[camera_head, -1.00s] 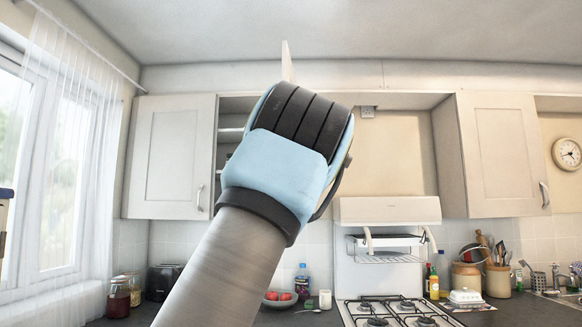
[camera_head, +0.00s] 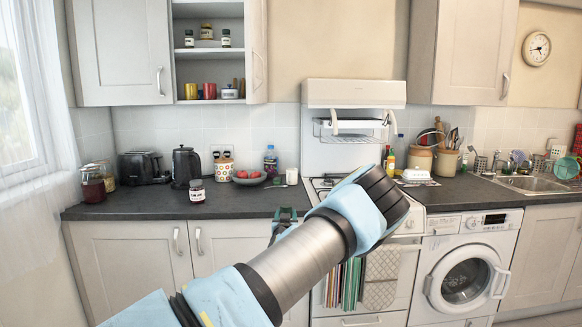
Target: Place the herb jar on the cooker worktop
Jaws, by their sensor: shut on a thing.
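The white cooker stands right of the middle, with its hob worktop (camera_head: 321,184) partly hidden by my arm. A small jar with a white label and dark contents (camera_head: 197,192) stands upright on the dark counter, left of the cooker. Similar small labelled jars stand on the open wall shelf, one at its left (camera_head: 189,39) and one at its right (camera_head: 225,39). I cannot tell which jar is the herb jar. What looks like my gripper (camera_head: 285,217) shows as a small dark and teal shape behind my arm, at the counter's front edge. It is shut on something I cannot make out.
A kettle (camera_head: 186,167), toaster (camera_head: 142,166), fruit bowl (camera_head: 249,178) and blue bottle (camera_head: 270,161) stand along the back of the counter (camera_head: 140,207). A white butter dish (camera_head: 416,176) and utensils are right of the cooker. The washer (camera_head: 467,275) is below.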

